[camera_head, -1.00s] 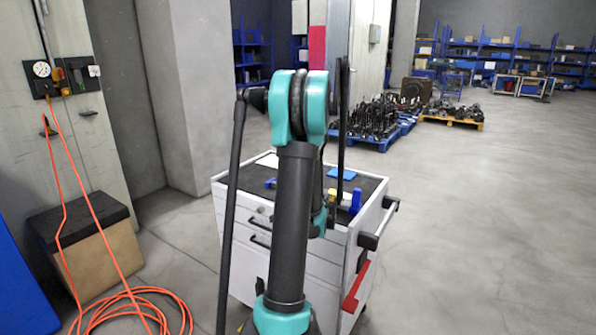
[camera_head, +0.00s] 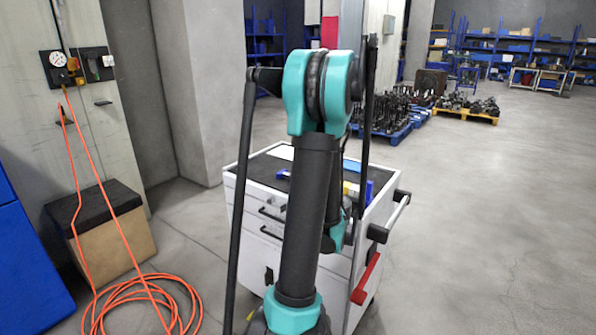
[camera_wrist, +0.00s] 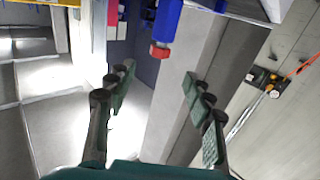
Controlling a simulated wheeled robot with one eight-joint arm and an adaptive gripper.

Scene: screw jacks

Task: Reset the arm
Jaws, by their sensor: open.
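My gripper (camera_wrist: 157,80) shows in the wrist view with its two dark green fingers spread apart and nothing between them. In the head view my arm stands upright in front of a white tool cart (camera_head: 268,223), and the gripper cannot be made out there. The wrist view is strongly tilted. A blue thing with a red end (camera_wrist: 160,50) shows at its top, beyond the fingers; I cannot tell what it is.
The cart has items on its dark top, including a blue one (camera_head: 368,190). A box (camera_head: 110,243) and an orange hose (camera_head: 150,295) lie left. Pallets of dark parts (camera_head: 385,130) stand behind. The floor at right (camera_head: 490,210) is clear.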

